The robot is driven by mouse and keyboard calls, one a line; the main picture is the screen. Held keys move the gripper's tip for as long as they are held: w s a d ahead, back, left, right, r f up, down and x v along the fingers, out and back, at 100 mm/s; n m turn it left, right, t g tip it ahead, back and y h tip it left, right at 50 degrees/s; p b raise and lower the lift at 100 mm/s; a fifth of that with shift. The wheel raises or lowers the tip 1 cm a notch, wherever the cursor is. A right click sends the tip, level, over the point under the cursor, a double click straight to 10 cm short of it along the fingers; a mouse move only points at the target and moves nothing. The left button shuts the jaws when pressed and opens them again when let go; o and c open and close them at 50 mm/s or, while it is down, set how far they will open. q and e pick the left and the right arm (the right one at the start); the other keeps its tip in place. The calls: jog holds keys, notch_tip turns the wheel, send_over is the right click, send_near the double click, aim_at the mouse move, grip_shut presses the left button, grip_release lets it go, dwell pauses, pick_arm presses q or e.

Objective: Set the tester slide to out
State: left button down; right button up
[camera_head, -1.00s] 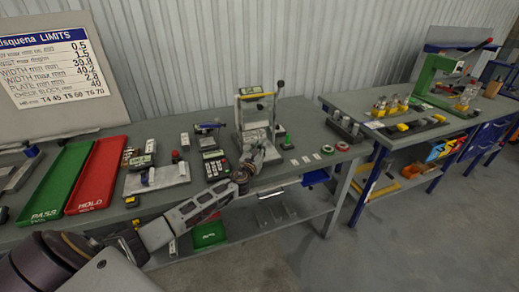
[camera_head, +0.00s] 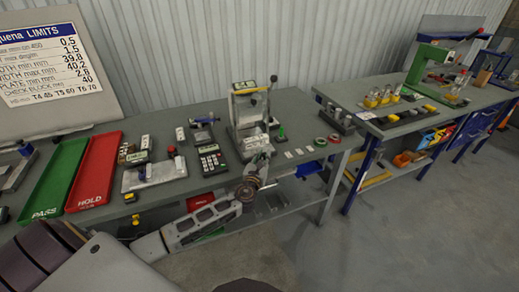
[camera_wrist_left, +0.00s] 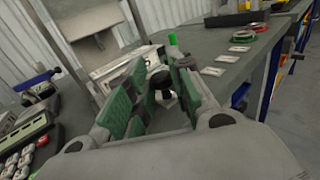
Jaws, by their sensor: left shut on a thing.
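The tester (camera_head: 243,108) stands on the table as a pale upright frame with a yellow-edged head and a black-knobbed lever. My left gripper (camera_head: 263,158) is low at the tester's front, by the table's front edge. In the left wrist view its green-padded fingers (camera_wrist_left: 158,95) are closed around a small dark knob (camera_wrist_left: 159,77), which I take to be the slide's knob. The tester's pale body (camera_wrist_left: 118,60) is just beyond the fingers. The slide itself is mostly hidden by my gripper. My right gripper is not in view.
A calculator-like keypad unit (camera_head: 211,158) stands left of the tester. A green PASS tray (camera_head: 52,185) and a red HOLD tray (camera_head: 96,170) lie farther left. Small white plates and tape rings (camera_head: 321,142) lie to the right. A second table (camera_head: 400,127) stands beyond a gap.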

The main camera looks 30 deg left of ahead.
pick_arm(q)
jog(key=shift+s+d+f, duration=0.1)
jog(key=shift+d+f, duration=0.05)
jog(key=shift+d, duration=0.05)
jog(key=c, duration=1.6)
grip_release()
jog(key=shift+c, duration=0.2)
jog(key=o, duration=0.4)
jog(key=shift+s+d, duration=0.1)
jog(key=shift+s, duration=0.05)
jog(key=shift+s+d, duration=0.35)
jog(key=shift+s, duration=1.6)
jog(key=shift+s+d, duration=0.4)
jog(key=shift+s, duration=1.55)
jog(key=shift+s+d, duration=0.35)
jog(key=shift+s, duration=1.6)
jog(key=shift+n, duration=0.3)
